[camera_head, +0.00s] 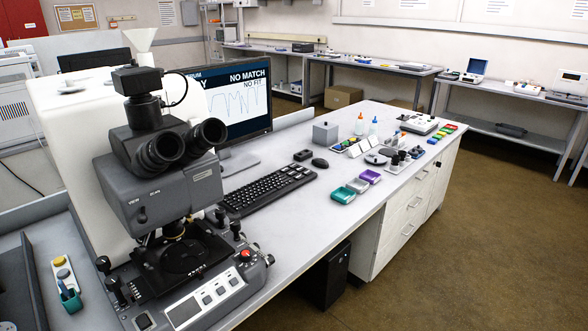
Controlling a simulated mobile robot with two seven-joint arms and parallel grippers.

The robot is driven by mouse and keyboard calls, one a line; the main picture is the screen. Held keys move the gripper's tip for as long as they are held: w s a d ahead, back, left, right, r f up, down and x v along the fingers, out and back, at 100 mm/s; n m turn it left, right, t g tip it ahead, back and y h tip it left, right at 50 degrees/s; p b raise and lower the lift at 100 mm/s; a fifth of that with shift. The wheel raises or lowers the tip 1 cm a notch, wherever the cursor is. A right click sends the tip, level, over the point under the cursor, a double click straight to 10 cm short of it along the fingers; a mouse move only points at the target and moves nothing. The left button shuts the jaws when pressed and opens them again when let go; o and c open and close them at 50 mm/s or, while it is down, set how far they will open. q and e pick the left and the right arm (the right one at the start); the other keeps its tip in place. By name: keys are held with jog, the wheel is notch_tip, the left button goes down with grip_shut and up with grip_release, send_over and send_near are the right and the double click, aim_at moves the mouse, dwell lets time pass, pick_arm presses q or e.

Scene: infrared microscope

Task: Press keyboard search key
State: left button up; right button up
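A black keyboard (268,190) lies on the white bench to the right of the microscope, in front of the monitor. Its single keys are too small to tell apart, so I cannot make out the search key. The monitor (236,103) shows a spectrum curve with the words "NO MATCH" and "NO FIT". The grey infrared microscope (160,185) with black eyepieces stands at the left and may cover the keyboard's near left end. Neither of my grippers is in view.
A black mouse (320,163) and a small dark block (302,155) lie beyond the keyboard. Teal and purple trays (343,195), a grey cube (325,132) and bottles stand further right. The bench (290,222) is clear in front of the keyboard.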

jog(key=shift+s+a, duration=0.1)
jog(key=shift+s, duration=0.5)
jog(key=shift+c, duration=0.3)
